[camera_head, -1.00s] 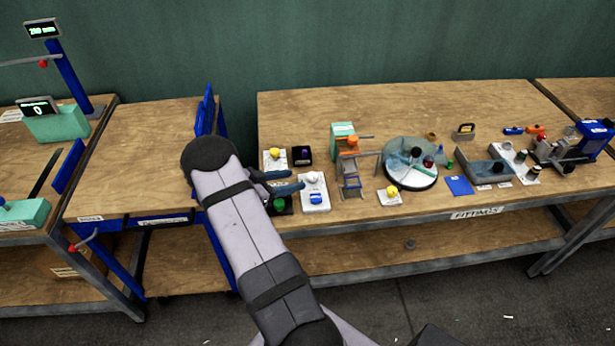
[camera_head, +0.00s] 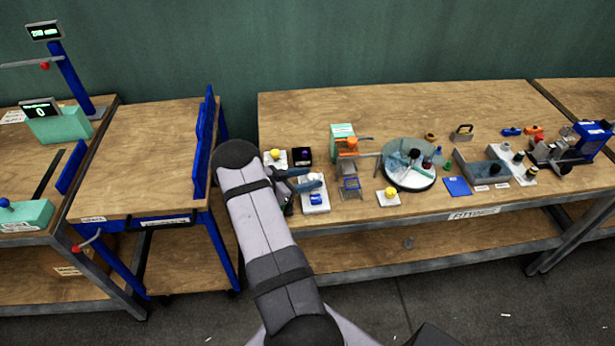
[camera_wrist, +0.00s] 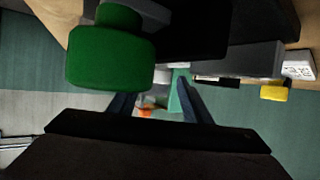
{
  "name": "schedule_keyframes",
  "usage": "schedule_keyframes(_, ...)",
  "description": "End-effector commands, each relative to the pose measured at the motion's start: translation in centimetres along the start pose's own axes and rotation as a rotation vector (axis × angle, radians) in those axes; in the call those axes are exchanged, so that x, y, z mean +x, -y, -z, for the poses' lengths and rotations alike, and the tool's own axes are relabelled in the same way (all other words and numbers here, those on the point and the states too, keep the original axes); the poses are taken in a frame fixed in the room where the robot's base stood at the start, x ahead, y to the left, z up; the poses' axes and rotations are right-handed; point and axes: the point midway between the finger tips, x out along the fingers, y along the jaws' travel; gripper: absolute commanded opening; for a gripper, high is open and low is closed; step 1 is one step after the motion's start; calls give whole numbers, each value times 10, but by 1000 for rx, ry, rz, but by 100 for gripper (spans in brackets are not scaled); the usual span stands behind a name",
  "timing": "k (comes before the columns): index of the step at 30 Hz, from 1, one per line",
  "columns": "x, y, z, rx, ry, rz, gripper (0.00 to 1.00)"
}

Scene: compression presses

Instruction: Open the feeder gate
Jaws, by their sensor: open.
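The feeder (camera_head: 342,131) is a teal box on the bench with an orange part (camera_head: 352,145) beside it and a blue-framed stand below. I cannot tell which part is the gate. The fingers appear clear of both.
A green knob (camera_wrist: 110,55) is close to the wrist camera; the arm hides it in the head view. Yellow knobs (camera_head: 275,154) (camera_head: 390,193) and a dark box (camera_head: 302,156) stand nearby. A round turntable (camera_head: 410,181) is right of the feeder. The bench front is mostly clear.

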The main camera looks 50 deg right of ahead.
Motion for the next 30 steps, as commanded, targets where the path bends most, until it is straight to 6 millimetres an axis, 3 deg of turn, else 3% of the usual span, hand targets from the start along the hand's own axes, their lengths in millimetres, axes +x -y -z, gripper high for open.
schedule_keyframes(9, 2, 0, 0, -1, 0, 0, 42)
schedule_keyframes(14, 2, 0, 0, -1, 0, 0, 4)
schedule_keyframes(21, 3, 2, -2, 11, -5, -19, 3)
schedule_keyframes(30, 6, 6, -4, 78, -10, -170, 3)
